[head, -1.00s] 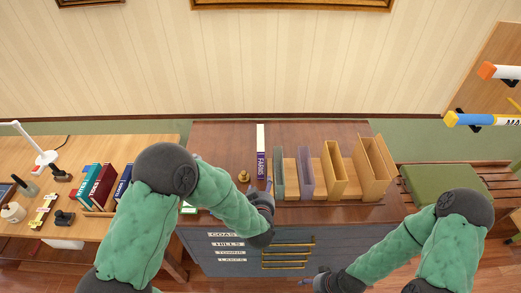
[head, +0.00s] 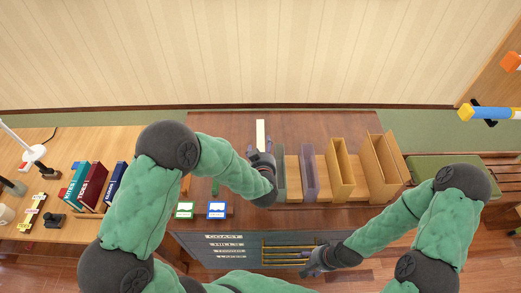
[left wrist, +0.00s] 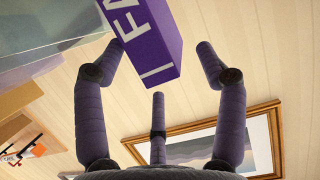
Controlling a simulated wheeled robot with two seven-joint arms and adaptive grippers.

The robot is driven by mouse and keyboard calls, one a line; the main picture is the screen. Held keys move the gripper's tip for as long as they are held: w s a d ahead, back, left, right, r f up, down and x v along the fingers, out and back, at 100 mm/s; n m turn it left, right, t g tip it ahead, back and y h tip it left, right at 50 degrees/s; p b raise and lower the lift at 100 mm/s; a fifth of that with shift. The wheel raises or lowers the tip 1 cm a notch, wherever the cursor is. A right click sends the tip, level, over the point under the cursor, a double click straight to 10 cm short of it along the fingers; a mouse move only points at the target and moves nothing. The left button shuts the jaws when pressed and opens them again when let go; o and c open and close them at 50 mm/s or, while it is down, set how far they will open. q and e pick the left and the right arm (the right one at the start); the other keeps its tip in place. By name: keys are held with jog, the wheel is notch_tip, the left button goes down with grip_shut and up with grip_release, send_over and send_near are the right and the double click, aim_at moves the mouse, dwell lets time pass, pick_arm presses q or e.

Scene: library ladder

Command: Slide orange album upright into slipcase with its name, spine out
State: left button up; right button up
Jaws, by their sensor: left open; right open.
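An upright album stands on the cabinet top; its pale top edge (head: 260,134) shows behind my left gripper (head: 262,153). In the left wrist view its purple spine (left wrist: 148,42), with white letters starting "FA", lies between the open fingers; I cannot tell whether they touch it. No orange album can be made out. To its right stand a grey-green slipcase (head: 279,172), a purple slipcase (head: 309,175), a yellow-tan slipcase (head: 340,172) and a wider tan slipcase (head: 380,168). My right gripper (head: 314,263) is open and empty, low before the drawers.
Two small picture cards (head: 216,210) stand at the cabinet's front left. The left desk holds several books (head: 90,184), a lamp (head: 34,153) and small items. A green-cushioned bench (head: 440,167) is at the right. The cabinet top behind the slipcases is clear.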

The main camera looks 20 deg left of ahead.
aim_at(263, 140)
pick_arm(q)
jog(key=shift+x, duration=3.05)
jog(key=shift+d+r, duration=0.1)
jog(key=shift+c, duration=0.2)
grip_shut()
